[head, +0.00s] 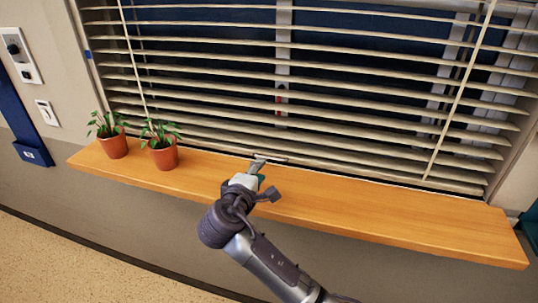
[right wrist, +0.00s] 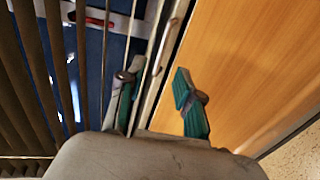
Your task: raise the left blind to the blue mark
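The cream slatted blind (head: 330,77) hangs down over the window, its bottom rail (head: 350,172) close above the wooden sill. A small blue mark (head: 88,55) is on the left side of the window frame. My right gripper (head: 259,166) is at the bottom rail, left of its middle. In the right wrist view my right gripper (right wrist: 158,98) has its green-padded fingers apart. The bottom rail (right wrist: 164,65) runs between them, with a gap showing to the right finger; contact with the left finger is unclear. My left gripper is not in view.
Two potted plants (head: 114,144) (head: 163,154) stand on the left part of the wooden sill (head: 370,211). The sill is clear to the right of my gripper. A blue wall holder (head: 36,154) and white switches (head: 47,112) are at the left.

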